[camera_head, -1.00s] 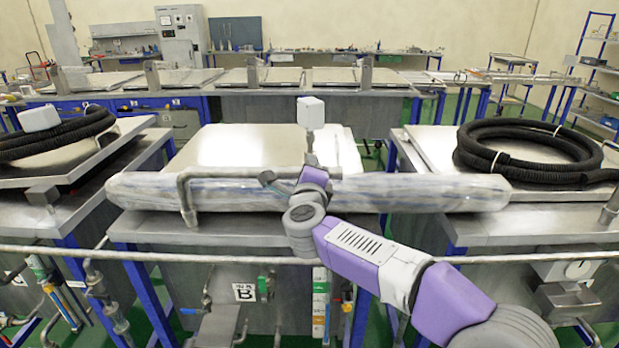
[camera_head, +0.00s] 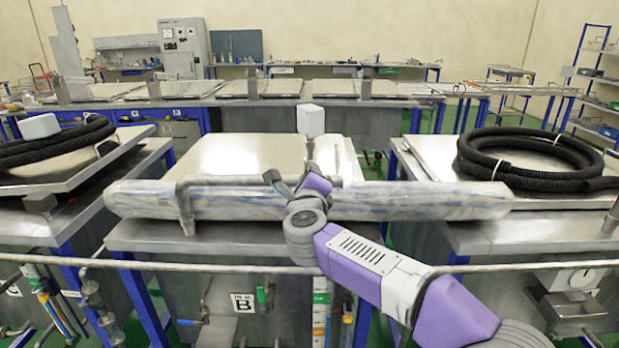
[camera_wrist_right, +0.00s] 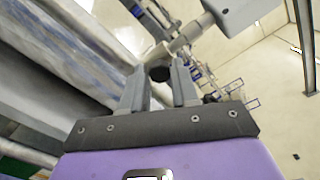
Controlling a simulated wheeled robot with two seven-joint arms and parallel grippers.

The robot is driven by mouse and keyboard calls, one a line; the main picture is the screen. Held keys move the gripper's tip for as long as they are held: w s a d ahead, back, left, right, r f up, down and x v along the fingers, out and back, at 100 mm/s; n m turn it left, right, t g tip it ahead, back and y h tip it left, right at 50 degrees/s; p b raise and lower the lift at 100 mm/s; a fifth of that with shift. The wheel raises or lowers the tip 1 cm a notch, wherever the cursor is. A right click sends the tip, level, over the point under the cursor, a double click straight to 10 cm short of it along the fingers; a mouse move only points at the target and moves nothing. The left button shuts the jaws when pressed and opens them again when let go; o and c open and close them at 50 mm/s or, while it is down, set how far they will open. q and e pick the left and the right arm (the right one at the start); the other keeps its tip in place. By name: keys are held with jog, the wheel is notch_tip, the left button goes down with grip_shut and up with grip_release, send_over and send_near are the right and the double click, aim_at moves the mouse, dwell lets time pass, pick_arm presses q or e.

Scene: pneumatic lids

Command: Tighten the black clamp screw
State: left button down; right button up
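The black clamp screw (camera_wrist_right: 159,73) shows in the right wrist view as a dark round knob at the fingertips of my right gripper (camera_wrist_right: 160,78). The fingers stand apart, one on each side of the knob; I cannot tell whether they press on it. In the head view my right gripper (camera_head: 285,188) is at the metal pipe above the middle bench, and the dark knob (camera_head: 271,176) shows at its tip. The purple and white right arm hides part of the pipe. My left gripper is not in view.
A long plastic-wrapped roll (camera_head: 420,200) lies across the middle bench (camera_head: 150,235), close under my right gripper. A pipe rail (camera_head: 190,268) crosses in front. A white box (camera_head: 310,120) stands above the pipe. Black hose coils lie on the left (camera_head: 60,143) and right (camera_head: 530,185) benches.

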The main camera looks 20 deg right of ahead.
jog(key=o, duration=0.4)
jog(key=v, duration=0.7)
jog(key=shift+s+a, duration=0.1)
jog(key=shift+s, duration=0.2)
